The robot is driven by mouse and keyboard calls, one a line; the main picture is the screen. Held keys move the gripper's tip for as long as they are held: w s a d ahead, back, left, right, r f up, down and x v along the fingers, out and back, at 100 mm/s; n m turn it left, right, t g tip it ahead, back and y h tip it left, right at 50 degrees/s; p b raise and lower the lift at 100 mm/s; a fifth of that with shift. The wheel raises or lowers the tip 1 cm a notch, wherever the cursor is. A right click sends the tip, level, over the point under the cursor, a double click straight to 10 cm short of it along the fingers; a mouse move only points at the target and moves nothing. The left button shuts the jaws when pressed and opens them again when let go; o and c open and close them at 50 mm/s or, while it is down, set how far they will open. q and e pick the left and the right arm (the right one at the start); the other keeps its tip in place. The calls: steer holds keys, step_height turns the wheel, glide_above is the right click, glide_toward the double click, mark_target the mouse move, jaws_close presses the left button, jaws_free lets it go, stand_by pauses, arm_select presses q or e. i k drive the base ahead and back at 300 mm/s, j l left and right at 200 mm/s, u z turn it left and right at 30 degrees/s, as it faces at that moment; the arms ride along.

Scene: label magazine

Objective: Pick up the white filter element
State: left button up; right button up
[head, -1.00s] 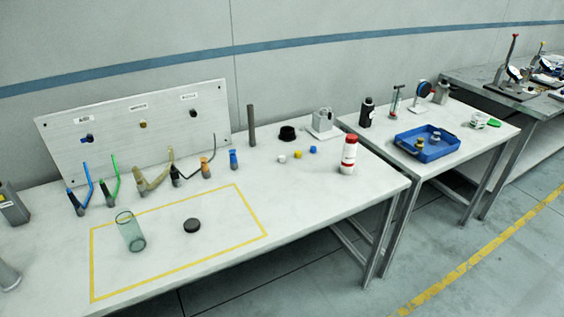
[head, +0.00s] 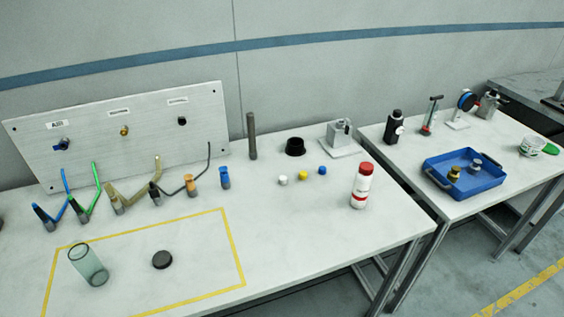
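I cannot make out for certain which thing is the white filter element. White things in the head view are a small white piece (head: 283,180) beside a yellow piece (head: 303,174) and a blue piece (head: 322,170), and a white cylinder with a red top and red band (head: 361,186), upright near the right end of the near table. A clear greenish cup (head: 88,265) stands tilted-looking inside the yellow outline, with a dark round lid (head: 162,260) to its right. Neither of my grippers is in view.
The near table (head: 270,235) has a back panel (head: 120,130) with ports, and several coloured hoses and fittings before it. A grey post (head: 252,136) and a black ring (head: 295,147) stand behind. A second table holds a blue tray (head: 465,185). A gap separates the tables.

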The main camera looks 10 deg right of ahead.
mark_target(283, 179)
steer(key=i+l+u, duration=0.1)
steer(key=i+l, duration=0.25)
steer(key=l, duration=0.3)
steer(key=i+l+u, duration=0.15)
steer(key=i+l, duration=0.05)
steer(key=l, duration=0.1)
